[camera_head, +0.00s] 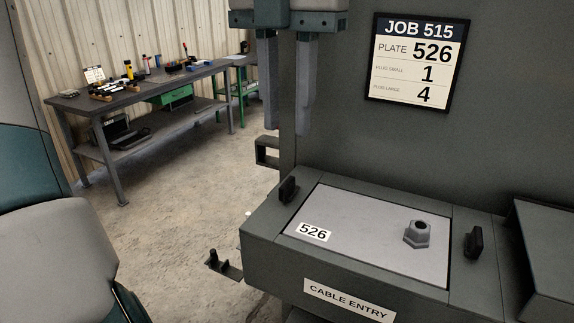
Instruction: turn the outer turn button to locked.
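The enclosure's cable entry box (345,283) has a pale plate (350,232) labelled 526 in its top. A grey hex plug (417,235) stands on the plate's right part. One black turn button (288,190) stands at the plate's left edge. Another black turn button (474,242) stands beyond its right edge. Both appear to sit beside the plate; which is the outer one, I cannot tell. My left gripper (287,131) points down at top centre, above and behind the left button in the picture. Its fingers are apart and empty. My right gripper is out of view.
A job sign (418,62) hangs on the dark enclosure wall behind the box. A small dark bracket (267,151) juts out left of the wall. A workbench (140,92) with tools stands at the back left. Open concrete floor lies between.

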